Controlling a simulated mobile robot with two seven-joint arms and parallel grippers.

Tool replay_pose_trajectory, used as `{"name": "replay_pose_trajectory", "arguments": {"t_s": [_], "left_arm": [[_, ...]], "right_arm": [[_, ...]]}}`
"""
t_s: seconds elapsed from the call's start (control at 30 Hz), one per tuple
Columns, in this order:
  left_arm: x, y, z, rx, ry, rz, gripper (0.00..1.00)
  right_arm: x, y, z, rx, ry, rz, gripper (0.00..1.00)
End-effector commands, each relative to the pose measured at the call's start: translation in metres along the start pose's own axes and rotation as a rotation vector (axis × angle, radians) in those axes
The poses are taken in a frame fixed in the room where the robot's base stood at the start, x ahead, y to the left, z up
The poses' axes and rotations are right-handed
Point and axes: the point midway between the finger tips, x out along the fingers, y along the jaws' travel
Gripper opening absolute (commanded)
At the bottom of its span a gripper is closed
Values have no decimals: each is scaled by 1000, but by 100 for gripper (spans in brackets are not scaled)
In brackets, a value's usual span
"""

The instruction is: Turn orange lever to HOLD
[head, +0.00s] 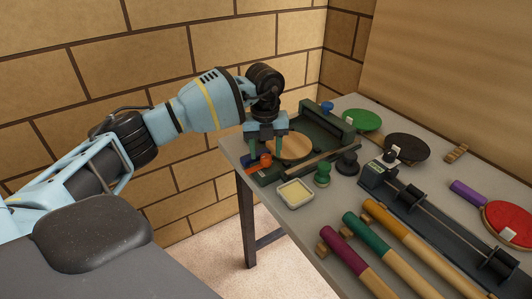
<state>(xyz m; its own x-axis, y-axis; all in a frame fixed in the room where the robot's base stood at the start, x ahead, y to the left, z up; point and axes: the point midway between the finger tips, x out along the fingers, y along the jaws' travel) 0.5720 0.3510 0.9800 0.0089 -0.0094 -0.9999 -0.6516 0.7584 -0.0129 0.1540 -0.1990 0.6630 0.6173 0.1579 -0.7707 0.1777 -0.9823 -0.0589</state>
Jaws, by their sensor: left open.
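The orange lever (265,160) shows as a small orange piece at the left end of a dark green device (330,119) on the table. No HOLD marking can be read at this size. My left gripper (267,146) points down just above and around the orange piece, with its fingers apart. I cannot tell whether a finger touches it. The gripper partly hides the device's left end. My right gripper is not in view.
A round wooden disc (297,147) lies in the device, with a stick (322,158) along its front. A cream dish (295,193) and a green knobbed piece (322,174) stand in front. Paddles and colored-grip handles crowd the grey table's right (322,225). A brick wall rises behind.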

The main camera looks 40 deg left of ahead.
Motion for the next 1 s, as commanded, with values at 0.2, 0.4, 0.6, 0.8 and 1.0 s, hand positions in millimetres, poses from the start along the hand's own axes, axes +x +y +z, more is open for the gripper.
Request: {"name": "replay_pose_trajectory", "arguments": {"t_s": [0.2, 0.4, 0.6, 0.8, 1.0], "left_arm": [[14, 0, 0, 1, 0, 0, 50], [15, 0, 0, 1, 0, 0, 50], [15, 0, 0, 2, 0, -1, 32], [14, 0, 0, 2, 0, -1, 6], [14, 0, 0, 13, 0, -1, 6]], "right_arm": [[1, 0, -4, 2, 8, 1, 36], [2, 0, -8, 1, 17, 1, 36], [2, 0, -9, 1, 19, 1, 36], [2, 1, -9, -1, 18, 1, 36], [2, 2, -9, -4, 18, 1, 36]]}}
